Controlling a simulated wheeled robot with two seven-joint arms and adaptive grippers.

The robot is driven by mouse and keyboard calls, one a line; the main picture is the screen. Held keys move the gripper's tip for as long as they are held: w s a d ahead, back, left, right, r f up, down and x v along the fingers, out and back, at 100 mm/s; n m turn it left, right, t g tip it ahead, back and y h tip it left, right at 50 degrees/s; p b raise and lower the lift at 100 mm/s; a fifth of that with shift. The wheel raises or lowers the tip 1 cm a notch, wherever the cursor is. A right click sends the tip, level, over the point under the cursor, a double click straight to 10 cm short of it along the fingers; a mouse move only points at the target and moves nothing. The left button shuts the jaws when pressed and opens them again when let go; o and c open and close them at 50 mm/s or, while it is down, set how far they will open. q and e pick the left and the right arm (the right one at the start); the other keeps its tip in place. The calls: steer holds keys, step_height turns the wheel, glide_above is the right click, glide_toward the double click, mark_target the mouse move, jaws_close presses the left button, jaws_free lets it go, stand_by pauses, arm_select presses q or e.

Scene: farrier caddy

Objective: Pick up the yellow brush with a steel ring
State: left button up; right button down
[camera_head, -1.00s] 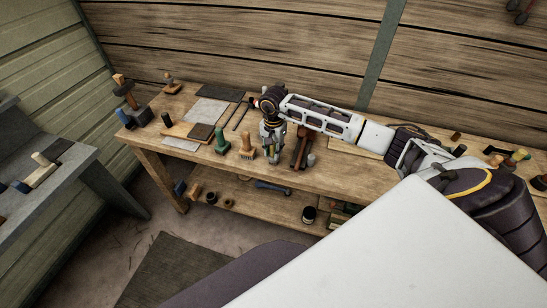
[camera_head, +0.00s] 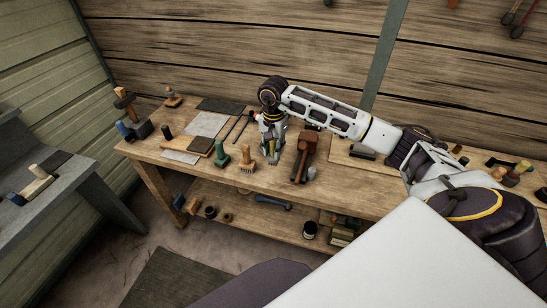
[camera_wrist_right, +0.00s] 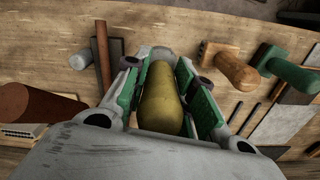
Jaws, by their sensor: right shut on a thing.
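My right gripper (camera_head: 271,158) is over the workbench (camera_head: 150,150), between a tan wooden brush and a brown mallet. In the right wrist view its green-padded fingers (camera_wrist_right: 165,85) are shut on the sides of a rounded yellow handle (camera_wrist_right: 162,100), which I take as the yellow brush. A bit of yellow (camera_head: 271,146) shows between the fingers in the head view. The brush's lower part and any steel ring are hidden. I cannot tell whether it touches the bench. My left gripper is not in view.
A tan brush (camera_head: 247,160) and a green-handled tool (camera_head: 220,157) stand close left of the gripper. The brown mallet (camera_head: 304,157) and a small grey cylinder (camera_head: 311,173) are to the right. Dark and grey flat pieces lie farther left. A lower shelf holds more items.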

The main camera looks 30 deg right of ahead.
steer(key=shift+r, duration=1.3)
steer(key=c, duration=1.8)
jaws_free()
jaws_close()
